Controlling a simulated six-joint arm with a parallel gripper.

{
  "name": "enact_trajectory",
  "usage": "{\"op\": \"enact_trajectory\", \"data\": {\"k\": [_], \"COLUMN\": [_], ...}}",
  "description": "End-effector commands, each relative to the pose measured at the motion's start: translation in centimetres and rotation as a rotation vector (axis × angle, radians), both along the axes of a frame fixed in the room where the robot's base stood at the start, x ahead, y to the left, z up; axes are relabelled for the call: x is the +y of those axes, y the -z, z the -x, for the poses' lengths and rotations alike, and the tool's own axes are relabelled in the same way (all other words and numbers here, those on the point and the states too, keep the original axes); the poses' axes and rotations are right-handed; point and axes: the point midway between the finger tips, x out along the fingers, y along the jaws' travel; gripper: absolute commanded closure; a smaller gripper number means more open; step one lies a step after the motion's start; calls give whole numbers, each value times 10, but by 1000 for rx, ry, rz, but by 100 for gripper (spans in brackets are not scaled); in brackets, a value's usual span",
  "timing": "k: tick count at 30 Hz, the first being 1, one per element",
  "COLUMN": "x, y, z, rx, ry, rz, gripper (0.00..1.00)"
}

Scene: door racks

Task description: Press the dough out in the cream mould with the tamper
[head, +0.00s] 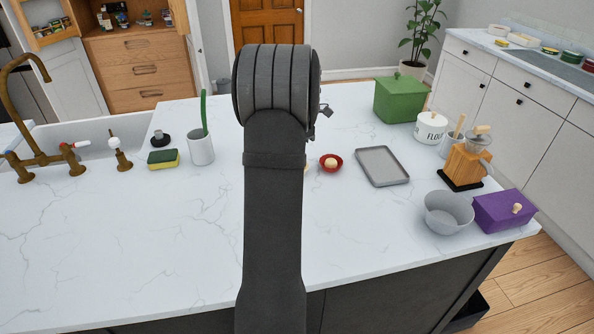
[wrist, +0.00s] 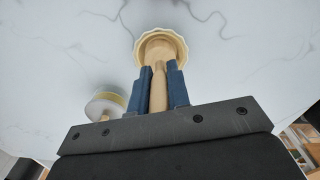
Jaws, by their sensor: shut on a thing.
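My gripper (wrist: 160,88) has its two blue fingers closed around the wooden handle of the tamper (wrist: 158,92) in the wrist view. The cream mould (wrist: 176,34), with a fluted rim, stands on the white counter beyond the fingertips. The tamper's wide end lies within the mould's outline; I cannot tell whether it presses on anything inside. In the head view my arm hides the gripper, the tamper and the mould. A red bowl (head: 324,168) there holds a pale ball (head: 331,162).
A pale round object with a yellowish band (wrist: 105,104) stands left of my fingers in the wrist view. A grey tray (head: 382,166), a grey bowl (head: 448,212), a purple box (head: 503,213) and a grinder (head: 467,164) stand to the right. The counter's left front is clear.

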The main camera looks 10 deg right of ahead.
Motion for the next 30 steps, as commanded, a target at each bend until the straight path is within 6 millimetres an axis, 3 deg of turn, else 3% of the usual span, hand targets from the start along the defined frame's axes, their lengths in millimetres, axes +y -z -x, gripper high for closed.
{"op": "enact_trajectory", "data": {"k": [10,21,30], "x": [0,0,0], "y": [1,-17,-18], "z": [0,0,0], "rx": [3,1,1], "ry": [0,0,0], "rz": [-1,0,-1], "gripper": [100,100,100]}}
